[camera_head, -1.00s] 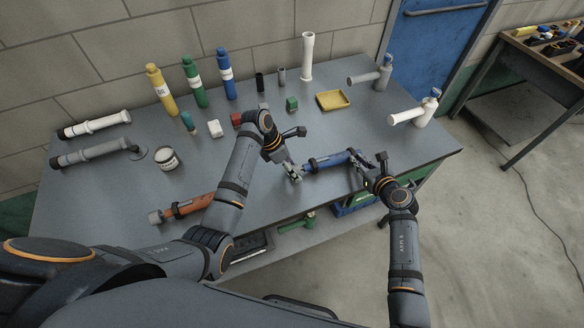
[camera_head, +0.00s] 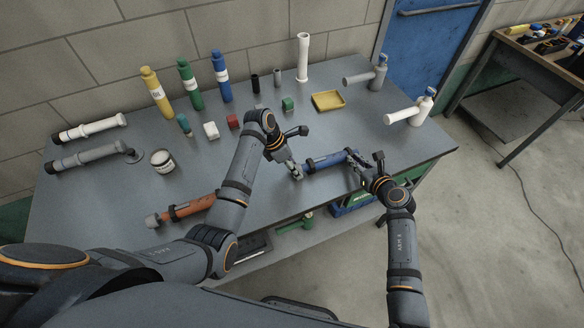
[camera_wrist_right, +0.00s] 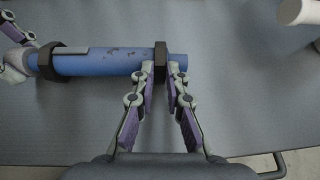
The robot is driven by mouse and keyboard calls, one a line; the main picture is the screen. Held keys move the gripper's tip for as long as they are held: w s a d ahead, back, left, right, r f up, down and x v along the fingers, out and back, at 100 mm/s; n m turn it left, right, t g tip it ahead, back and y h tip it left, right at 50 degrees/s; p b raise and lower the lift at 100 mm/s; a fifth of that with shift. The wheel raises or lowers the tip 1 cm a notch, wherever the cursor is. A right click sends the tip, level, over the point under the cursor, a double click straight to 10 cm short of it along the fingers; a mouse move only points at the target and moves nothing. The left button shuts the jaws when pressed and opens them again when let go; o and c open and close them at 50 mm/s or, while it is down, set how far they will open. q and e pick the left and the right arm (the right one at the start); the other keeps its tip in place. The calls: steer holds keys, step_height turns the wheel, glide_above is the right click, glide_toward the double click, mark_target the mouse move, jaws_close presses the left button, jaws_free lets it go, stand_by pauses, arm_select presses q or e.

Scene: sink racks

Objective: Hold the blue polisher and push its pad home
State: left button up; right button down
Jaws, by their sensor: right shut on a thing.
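The blue polisher (camera_head: 325,161) is a blue cylinder with dark bands, lying roughly level over the front right part of the table. My right gripper (camera_head: 355,163) is shut on it at the dark band near its right end; the right wrist view shows the fingers (camera_wrist_right: 164,66) on either side of that band. The pale grey pad (camera_wrist_right: 17,59) is at the polisher's left end. My left gripper (camera_head: 297,173) is at that end, with fingers on both sides of the pad. Whether they grip it or stand open around it is unclear.
An orange tool (camera_head: 190,207) lies at the table's front left. Grey and white cylinders (camera_head: 95,127) lie at the left. Several bottles, small blocks and a yellow tray (camera_head: 328,101) stand behind the arms. White and grey fixtures (camera_head: 405,113) stand at the right edge.

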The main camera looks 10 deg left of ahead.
arm_select(q)
steer(key=o, duration=0.5)
steer(key=shift+c, duration=0.2)
arm_select(e)
steer(key=shift+a, duration=0.1)
arm_select(q)
steer(key=v, duration=1.2)
arm_select(e)
steer(key=c, duration=1.3)
jaws_free()
